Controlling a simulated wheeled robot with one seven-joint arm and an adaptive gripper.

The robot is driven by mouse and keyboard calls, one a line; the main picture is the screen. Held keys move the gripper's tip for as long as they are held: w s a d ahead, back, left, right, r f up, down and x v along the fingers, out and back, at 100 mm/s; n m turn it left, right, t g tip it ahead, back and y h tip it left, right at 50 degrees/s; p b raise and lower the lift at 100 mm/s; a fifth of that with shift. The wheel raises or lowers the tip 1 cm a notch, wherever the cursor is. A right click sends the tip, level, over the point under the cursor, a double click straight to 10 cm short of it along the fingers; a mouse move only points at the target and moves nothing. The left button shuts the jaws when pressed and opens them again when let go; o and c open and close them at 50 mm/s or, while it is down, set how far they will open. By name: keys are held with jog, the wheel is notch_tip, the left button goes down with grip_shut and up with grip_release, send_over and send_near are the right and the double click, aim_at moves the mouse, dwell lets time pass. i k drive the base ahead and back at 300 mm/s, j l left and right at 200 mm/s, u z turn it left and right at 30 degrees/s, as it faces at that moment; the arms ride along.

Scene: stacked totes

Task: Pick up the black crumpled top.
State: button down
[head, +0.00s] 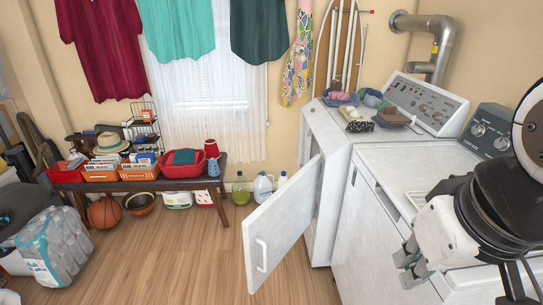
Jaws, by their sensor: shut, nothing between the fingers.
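A small black crumpled cloth with pale specks (357,127) lies on top of the left white machine, near its front edge. It looks like the black top, but it is too small to be certain. My gripper (408,270) is at the lower right, in front of the right white machine, well apart from the cloth. Its fingers are shut and empty.
Other crumpled cloths (372,99) and a dark dish (391,119) sit close by the black cloth. The left machine's white door (284,222) stands open into the room. A bench (141,184) with baskets stands at the back left. The wooden floor (165,262) is clear in the middle.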

aim_at(355, 127)
jog(key=i+j+u, duration=0.2)
jog(key=j+u, duration=0.15)
jog(key=i+j+u, duration=0.35)
jog(key=j, duration=0.2)
jog(key=i+j+u, duration=0.15)
jog(key=j+u, duration=0.2)
jog(key=i+j, duration=0.25)
jog(key=i, duration=0.15)
jog(key=i+j+u, duration=0.15)
jog(key=i+z, duration=0.35)
jog(key=i, duration=0.35)
jog(key=i+j+z, duration=0.2)
jog(key=i+z, duration=0.2)
jog(key=i, duration=0.3)
jog(key=i+z, duration=0.75)
jog(key=i+j+z, duration=0.35)
jog(key=i+l+z, duration=0.1)
jog(key=i+z, duration=0.15)
jog(key=z, duration=0.25)
jog(key=i+z, duration=0.25)
jog(key=z, duration=0.25)
jog(key=i+j+z, duration=0.2)
jog(key=z, duration=0.3)
jog(key=i+j+z, duration=0.25)
jog(key=z, duration=0.2)
